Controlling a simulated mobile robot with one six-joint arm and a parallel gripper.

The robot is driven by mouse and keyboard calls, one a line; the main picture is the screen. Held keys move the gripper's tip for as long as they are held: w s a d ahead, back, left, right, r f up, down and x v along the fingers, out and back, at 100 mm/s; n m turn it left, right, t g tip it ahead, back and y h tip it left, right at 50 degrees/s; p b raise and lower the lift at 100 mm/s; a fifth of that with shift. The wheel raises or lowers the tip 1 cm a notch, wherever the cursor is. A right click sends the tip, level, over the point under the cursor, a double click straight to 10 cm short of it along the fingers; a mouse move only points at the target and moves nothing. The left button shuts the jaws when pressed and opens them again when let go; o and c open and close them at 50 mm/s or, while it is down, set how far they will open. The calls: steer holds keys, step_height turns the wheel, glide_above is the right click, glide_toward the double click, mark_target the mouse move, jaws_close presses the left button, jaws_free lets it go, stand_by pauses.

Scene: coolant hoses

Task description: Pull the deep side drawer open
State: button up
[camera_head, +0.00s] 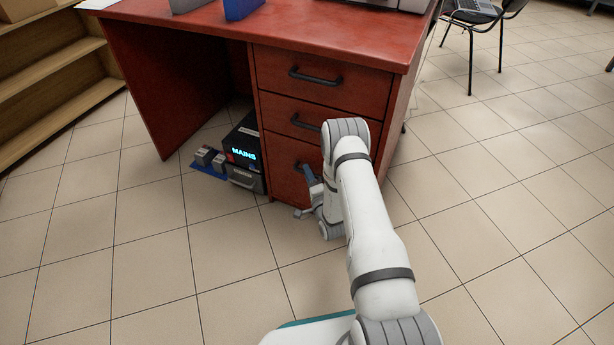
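A red desk has a stack of three drawers on its right side, all flush with the front. The deep bottom drawer (281,170) is closed. A part of its handle (299,167) shows beside my arm, which covers the rest of the drawer's right side. My gripper (308,196) is low in front of the bottom drawer, close to its handle. It is small and partly hidden by my wrist, so I cannot tell whether its fingers are open, or whether they touch the handle.
The top drawer handle (315,77) and middle drawer handle (304,122) are above. A dark box marked MAINS (243,154) and small grey blocks on a blue base (207,160) stand left of the drawers. Tiled floor in front is clear. A chair (477,22) stands behind right.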

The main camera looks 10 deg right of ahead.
steer(key=shift+w+r, duration=0.1)
steer(key=shift+w, duration=0.25)
steer(key=shift+c, duration=0.6)
jaws_close()
